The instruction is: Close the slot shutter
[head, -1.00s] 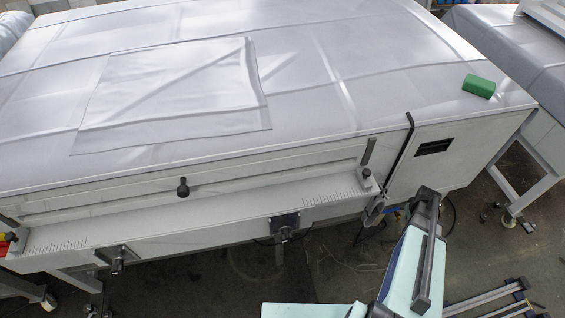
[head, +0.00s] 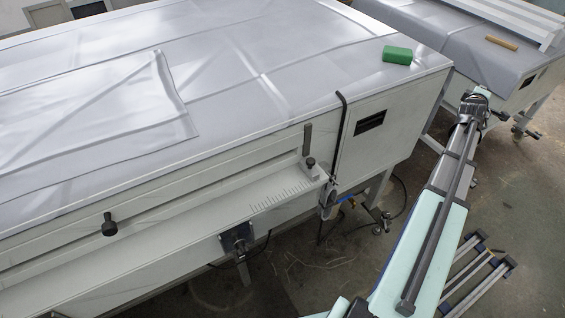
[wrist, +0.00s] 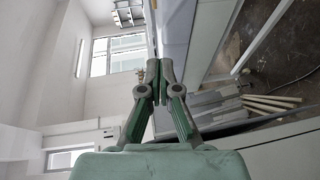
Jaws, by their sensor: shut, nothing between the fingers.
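The long grey machine's front has a narrow pale panel, which looks like the slot shutter (head: 215,181), with a black knob (head: 109,225) near its left. Below it runs a ledge with ruler marks (head: 285,198). Whether the slot behind the panel is open cannot be made out. My gripper (wrist: 158,78) shows in the wrist view with its fingers together and empty, away from the shutter and knob. In the head view my arm reaches up the right side, clear of the front, and the fingers cannot be made out.
A green block (head: 397,55) lies on the machine's covered top. A dark upright bar (head: 307,139) and black bracket (head: 236,238) stick out at the front. A second covered table (head: 440,35) stands at upper right.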

